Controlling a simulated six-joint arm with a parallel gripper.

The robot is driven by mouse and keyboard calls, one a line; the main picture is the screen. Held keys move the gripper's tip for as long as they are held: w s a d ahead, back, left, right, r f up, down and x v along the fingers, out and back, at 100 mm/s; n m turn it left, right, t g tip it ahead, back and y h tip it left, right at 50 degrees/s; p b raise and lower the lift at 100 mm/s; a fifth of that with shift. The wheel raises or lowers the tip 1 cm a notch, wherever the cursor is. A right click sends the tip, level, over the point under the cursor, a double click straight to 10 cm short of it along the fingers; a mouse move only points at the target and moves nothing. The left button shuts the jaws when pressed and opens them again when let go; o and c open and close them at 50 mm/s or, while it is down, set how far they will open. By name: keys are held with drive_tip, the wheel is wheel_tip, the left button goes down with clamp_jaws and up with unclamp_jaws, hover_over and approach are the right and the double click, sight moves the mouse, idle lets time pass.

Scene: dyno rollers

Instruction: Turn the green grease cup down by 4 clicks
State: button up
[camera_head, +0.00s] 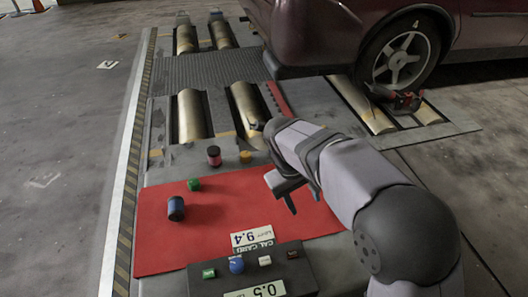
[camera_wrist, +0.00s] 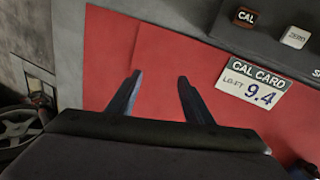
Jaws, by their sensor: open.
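A small green piece (camera_head: 193,184), which I take for the green grease cup, stands on the back left part of the red mat (camera_head: 160,245). Its markings are too small to read. It does not show in the wrist view. My gripper (camera_head: 282,198) is above the right part of the mat, to the right of the green cup and well apart from it. In the wrist view my gripper (camera_wrist: 159,84) has its two fingers spread, with only bare red mat between them.
A blue cylinder (camera_head: 176,208), a pink-red cup (camera_head: 214,156) and a yellow piece (camera_head: 246,157) stand near the green cup. Rollers (camera_head: 191,115) and a car (camera_head: 330,35) are behind.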

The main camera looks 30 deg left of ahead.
drive_tip(key=s+a+r+y+p, duration=0.2)
drive_tip(key=a+y+p, duration=0.15)
drive_tip(key=a, duration=0.95)
drive_tip(key=y+p, duration=0.3)
drive_tip(key=p, duration=0.3)
approach(193, 182)
drive_tip(key=f, duration=0.1)
drive_tip(key=shift+b+x, duration=0.65)
drive_tip(key=shift+x, duration=3.3)
drive_tip(key=shift+w+a+r, duration=0.1)
drive_tip(key=shift+w, duration=0.1)
drive_tip(key=shift+c, duration=0.7)
drive_tip(key=c, duration=0.9)
